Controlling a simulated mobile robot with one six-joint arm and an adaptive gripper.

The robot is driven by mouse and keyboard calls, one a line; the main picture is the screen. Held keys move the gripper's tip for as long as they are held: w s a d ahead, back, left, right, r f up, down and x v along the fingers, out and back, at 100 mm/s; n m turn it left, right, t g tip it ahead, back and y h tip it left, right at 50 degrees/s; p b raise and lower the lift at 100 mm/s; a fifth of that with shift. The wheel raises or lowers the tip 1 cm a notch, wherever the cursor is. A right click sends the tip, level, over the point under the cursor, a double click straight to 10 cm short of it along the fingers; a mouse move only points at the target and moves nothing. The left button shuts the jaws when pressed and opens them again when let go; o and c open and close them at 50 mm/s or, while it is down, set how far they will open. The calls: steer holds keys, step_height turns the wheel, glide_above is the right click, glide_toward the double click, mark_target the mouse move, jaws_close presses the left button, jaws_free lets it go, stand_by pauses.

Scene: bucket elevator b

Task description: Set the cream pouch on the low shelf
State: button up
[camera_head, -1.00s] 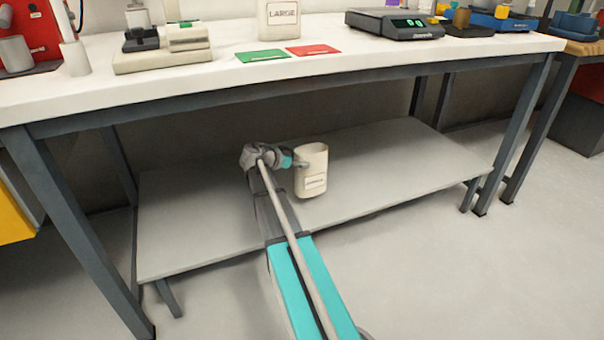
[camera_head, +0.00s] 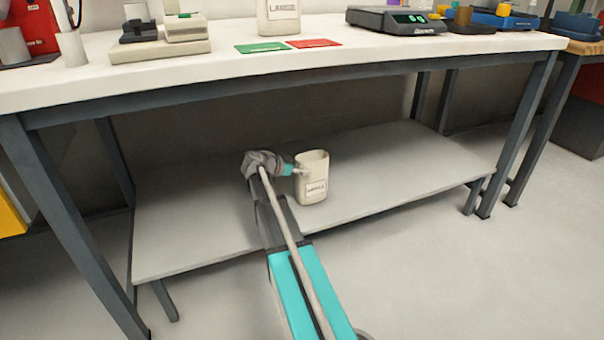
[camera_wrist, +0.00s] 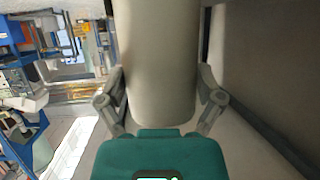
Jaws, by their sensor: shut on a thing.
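The cream pouch (camera_head: 314,168), an open-topped upright container with a printed label, is at the low shelf (camera_head: 200,228) under the white workbench. Its base appears to be at or very near the shelf surface; I cannot tell for sure if it touches. My gripper (camera_head: 298,171) comes at the pouch from its left side and is shut on it. In the wrist view the pouch (camera_wrist: 160,65) fills the space between my two fingers (camera_wrist: 160,100). The pouch's far side is hidden.
The workbench top (camera_head: 100,85) overhangs the shelf, with dark legs (camera_head: 75,230) at the corners. On top stand another cream container (camera_head: 278,18), a green card (camera_head: 262,48), a red card (camera_head: 314,43) and a scale (camera_head: 395,20). The shelf is bare right and left of the pouch.

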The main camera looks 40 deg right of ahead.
steer(key=shift+f, duration=0.1)
steer(key=o, duration=1)
steer(key=shift+a, duration=0.1)
steer(key=p+v, duration=0.4)
steer(key=v, duration=0.7)
steer(key=shift+a+r+p, duration=0.25)
steer(key=shift+a+p, duration=0.05)
steer(key=shift+p, duration=0.05)
steer(key=shift+a, duration=0.1)
steer(key=s+a+f+n+y, duration=0.3)
steer(key=s+a+n, duration=0.3)
steer(key=a, duration=0.3)
steer(key=s+a+f+n+y, duration=0.4)
steer(key=s+a+n+y, duration=0.2)
steer(key=a, duration=0.4)
steer(key=s+a+f+n+t+y, duration=0.1)
steer(key=s+a+f+n+y, duration=0.3)
steer(key=s+a+n, duration=0.3)
steer(key=shift+s+a+f+y, duration=0.1)
steer(key=shift+s+a+y, duration=0.05)
steer(key=shift+a, duration=0.5)
steer(key=shift+s+a+f+y, duration=0.15)
steer(key=shift+s+a, duration=0.05)
steer(key=shift+a, duration=0.4)
